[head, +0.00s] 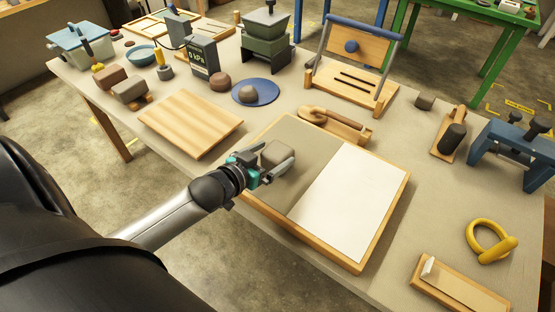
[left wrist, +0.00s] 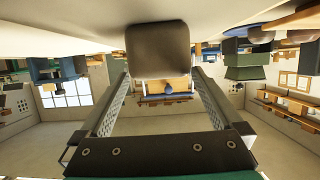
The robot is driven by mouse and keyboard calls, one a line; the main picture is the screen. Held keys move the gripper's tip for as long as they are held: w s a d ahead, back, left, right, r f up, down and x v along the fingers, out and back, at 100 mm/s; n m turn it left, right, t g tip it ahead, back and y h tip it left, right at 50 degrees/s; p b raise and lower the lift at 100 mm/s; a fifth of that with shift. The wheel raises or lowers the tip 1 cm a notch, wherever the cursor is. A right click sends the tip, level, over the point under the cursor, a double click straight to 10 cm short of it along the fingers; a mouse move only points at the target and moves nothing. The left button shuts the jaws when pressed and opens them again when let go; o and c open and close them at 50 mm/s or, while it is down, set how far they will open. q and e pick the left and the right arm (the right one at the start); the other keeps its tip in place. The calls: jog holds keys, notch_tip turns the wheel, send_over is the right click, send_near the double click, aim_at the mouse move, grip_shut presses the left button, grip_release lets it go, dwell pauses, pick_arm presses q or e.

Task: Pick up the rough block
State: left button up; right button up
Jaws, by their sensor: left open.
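A grey-brown block (head: 278,155) with rounded edges sits on the grey-green half of the wood-framed board (head: 384,232). I take it for the rough block. My left gripper (head: 266,163) is open and low over the board, with its fingers either side of the block's near part. In the left wrist view the block (left wrist: 158,50) shows at the fingertips, between the two fingers (left wrist: 160,85), with a gap visible on each side. The picture there is upside down, with the table at the top. My right gripper is not in view.
A white sheet (head: 345,195) covers the board's right half. A wooden slab (head: 190,122) lies to the left, and a wooden holder (head: 335,125) stands behind. Brown blocks (head: 110,78) and a blue disc (head: 268,92) are farther back. A yellow ring (head: 488,240) lies at the right.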

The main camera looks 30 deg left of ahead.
aim_at(284, 146)
pick_arm(q)
jog(key=shift+b+x, duration=0.95)
jog(key=shift+x, duration=1.9)
jog(key=shift+w+a, duration=0.1)
grip_shut()
jog(key=shift+r, duration=0.1)
